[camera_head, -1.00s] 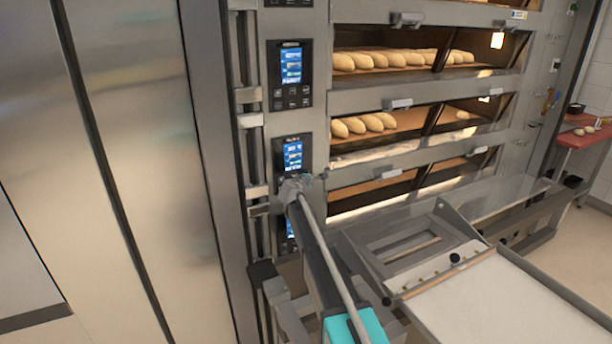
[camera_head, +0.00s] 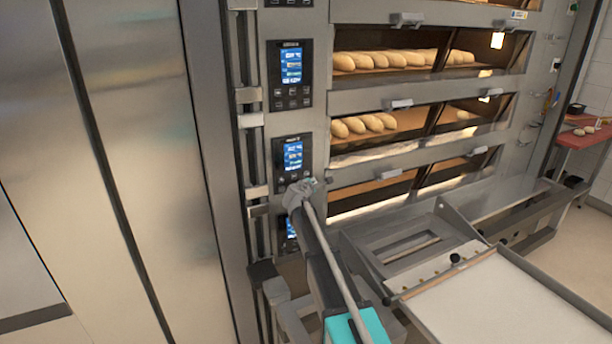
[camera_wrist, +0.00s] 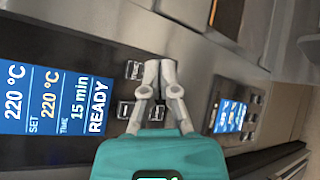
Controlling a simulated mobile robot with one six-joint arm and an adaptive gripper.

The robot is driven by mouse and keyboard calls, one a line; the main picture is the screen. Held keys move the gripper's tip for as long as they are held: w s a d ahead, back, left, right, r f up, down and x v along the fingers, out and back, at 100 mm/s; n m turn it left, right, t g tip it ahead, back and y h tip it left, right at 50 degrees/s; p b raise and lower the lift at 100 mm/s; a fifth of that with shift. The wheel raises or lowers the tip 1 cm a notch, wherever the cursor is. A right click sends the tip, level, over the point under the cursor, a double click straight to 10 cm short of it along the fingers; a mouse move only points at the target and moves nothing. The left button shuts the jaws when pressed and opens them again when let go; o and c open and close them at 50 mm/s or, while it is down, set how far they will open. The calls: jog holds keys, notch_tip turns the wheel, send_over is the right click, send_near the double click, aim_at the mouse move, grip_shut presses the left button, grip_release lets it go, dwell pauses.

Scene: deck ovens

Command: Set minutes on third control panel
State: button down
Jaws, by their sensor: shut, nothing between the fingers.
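The panel at my gripper (camera_head: 306,182) is the third from the top in the head view, counting the one cut by the top edge. Its lit blue screen (camera_head: 293,156) shows there. In the wrist view, the screen (camera_wrist: 55,97) reads 220 °C, SET 220 °C, TIME 15 min and READY. Its dark buttons (camera_wrist: 126,109) sit beside the screen. My gripper (camera_wrist: 160,66) is shut and empty, with its fingertips over the button area. The fingers hide part of that area. I cannot tell whether they touch a button.
Another lit panel (camera_head: 290,64) is above, and a lower one (camera_head: 291,228) is partly hidden by my arm; a neighbouring panel (camera_wrist: 230,116) shows in the wrist view. Oven decks with loaves (camera_head: 363,125) are to the right. A loader table (camera_head: 500,300) stands in front.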

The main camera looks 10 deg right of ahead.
jog(key=shift+s+d, duration=0.3)
jog(key=shift+s, duration=0.65)
jog(key=s+d+f+m+g+p, duration=0.25)
jog(key=s+m+g, duration=0.2)
jog(key=s, duration=0.55)
jog(key=s+d+f+m+g+p, duration=0.1)
jog(key=s+d+f+m+g, duration=0.2)
jog(key=s+m, duration=0.5)
jog(key=s+a+f+m+g+y+p, duration=0.1)
jog(key=s+a+m+g+y, duration=0.2)
jog(key=s, duration=0.9)
jog(key=s+a+f+m+g+y+p, duration=0.1)
jog(key=s+a+m+g+y+p, duration=0.1)
jog(key=s, duration=1.1)
jog(key=shift+s+a+m+g+y, duration=0.15)
jog(key=shift+a+m+g+y, duration=0.25)
jog(key=shift+m+g+y, duration=0.4)
